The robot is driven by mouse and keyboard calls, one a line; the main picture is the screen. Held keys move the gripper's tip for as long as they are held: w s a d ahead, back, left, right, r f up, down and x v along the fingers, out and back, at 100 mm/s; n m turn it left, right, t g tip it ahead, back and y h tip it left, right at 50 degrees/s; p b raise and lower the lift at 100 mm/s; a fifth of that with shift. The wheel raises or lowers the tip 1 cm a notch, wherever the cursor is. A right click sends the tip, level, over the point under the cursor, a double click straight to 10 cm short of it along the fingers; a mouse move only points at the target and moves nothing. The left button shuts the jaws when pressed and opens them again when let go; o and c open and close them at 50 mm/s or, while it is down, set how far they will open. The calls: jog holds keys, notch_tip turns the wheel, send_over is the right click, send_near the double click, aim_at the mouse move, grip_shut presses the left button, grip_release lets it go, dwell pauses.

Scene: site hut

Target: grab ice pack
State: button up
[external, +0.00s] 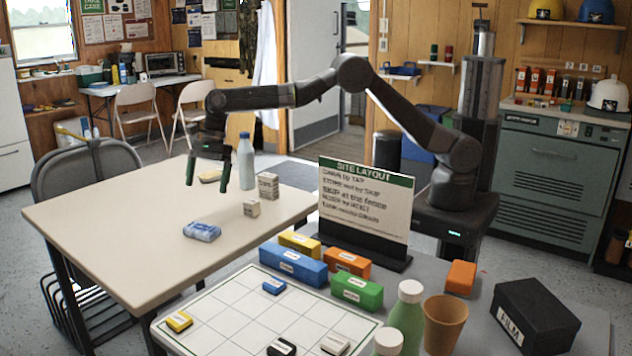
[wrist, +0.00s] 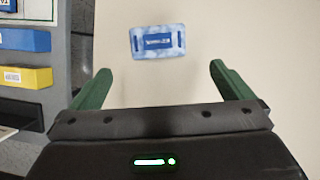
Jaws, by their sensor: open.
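The ice pack (external: 202,231) is a small blue and white packet lying flat on the beige table (external: 150,245), towards its front. In the wrist view the ice pack (wrist: 158,41) lies ahead of my fingertips, between their lines and a little left of centre. My gripper (external: 207,187) hangs above the table, behind the ice pack in the external view. Its green fingers are spread apart with nothing between them, as the wrist view of my gripper (wrist: 160,80) also shows. The gripper does not touch the ice pack.
A white bottle with a blue cap (external: 246,165), a larger box (external: 267,186) and a small box (external: 251,208) stand right of my gripper. A sign (external: 366,205) and coloured blocks (external: 293,264) stand on the nearer table. The beige table's left part is clear.

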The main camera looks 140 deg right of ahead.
send_over(202, 226)
jog(key=s, duration=0.2)
jog(key=f, duration=0.6)
jog(key=shift+w+d+f, duration=0.1)
jog(key=shift+d+f, duration=0.15)
jog(key=shift+d, duration=0.05)
jog(key=shift+s+x, duration=0.15)
jog(key=shift+x, duration=1.2)
jog(key=shift+s+x, duration=0.1)
jog(key=shift+x, duration=1.25)
jog(key=shift+a, duration=0.1)
jog(key=shift+c, duration=0.4)
jog(key=c, duration=0.7)
